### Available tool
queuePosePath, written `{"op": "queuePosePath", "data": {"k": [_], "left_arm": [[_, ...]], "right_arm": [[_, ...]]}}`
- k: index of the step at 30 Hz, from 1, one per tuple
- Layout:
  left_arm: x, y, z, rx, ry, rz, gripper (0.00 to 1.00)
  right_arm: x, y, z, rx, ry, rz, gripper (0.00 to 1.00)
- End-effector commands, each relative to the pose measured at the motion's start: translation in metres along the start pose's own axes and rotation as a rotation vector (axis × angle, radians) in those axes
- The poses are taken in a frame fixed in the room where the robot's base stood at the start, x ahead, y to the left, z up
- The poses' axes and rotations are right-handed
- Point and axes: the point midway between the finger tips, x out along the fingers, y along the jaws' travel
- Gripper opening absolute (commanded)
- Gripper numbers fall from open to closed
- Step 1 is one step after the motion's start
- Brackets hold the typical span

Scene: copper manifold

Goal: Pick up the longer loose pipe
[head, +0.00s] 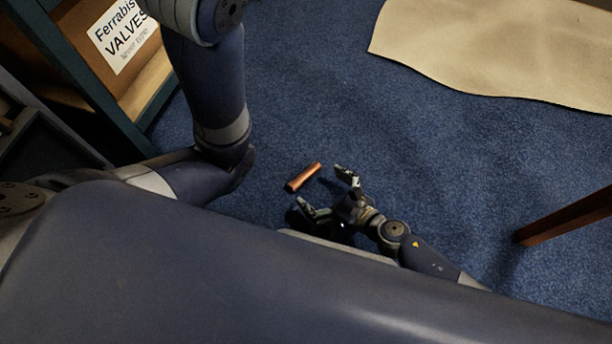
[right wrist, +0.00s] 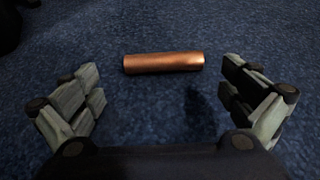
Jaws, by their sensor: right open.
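A copper pipe (head: 303,177) lies on the blue carpet in the head view, just beyond the fingertips of my right gripper (head: 326,190). In the right wrist view the same pipe (right wrist: 163,62) lies crosswise, ahead of and between the spread fingers. My right gripper (right wrist: 160,88) is open and empty, and no finger appears to touch the pipe. Only one loose pipe shows, so I cannot compare lengths. My left gripper does not show in the head view; only parts of my left arm are there.
A shelf (head: 133,105) with a box labelled "Ferrabis Valves" (head: 122,38) stands at the upper left. A beige mat (head: 500,45) lies at the upper right. A brown wooden leg (head: 565,217) stands at the right. The carpet (head: 330,100) beyond the pipe is clear.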

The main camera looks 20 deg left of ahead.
Motion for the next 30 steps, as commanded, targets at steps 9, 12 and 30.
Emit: {"op": "queuePosePath", "data": {"k": [9,12,30], "left_arm": [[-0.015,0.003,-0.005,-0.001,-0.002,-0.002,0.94],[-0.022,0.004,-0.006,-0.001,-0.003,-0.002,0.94],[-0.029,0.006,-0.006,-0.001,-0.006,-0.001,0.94]], "right_arm": [[0.029,-0.004,0.002,-0.002,-0.003,0.0,1.0],[0.042,-0.005,0.003,-0.003,-0.003,0.0,1.0],[0.059,-0.005,0.006,0.002,-0.003,-0.001,0.64]]}}
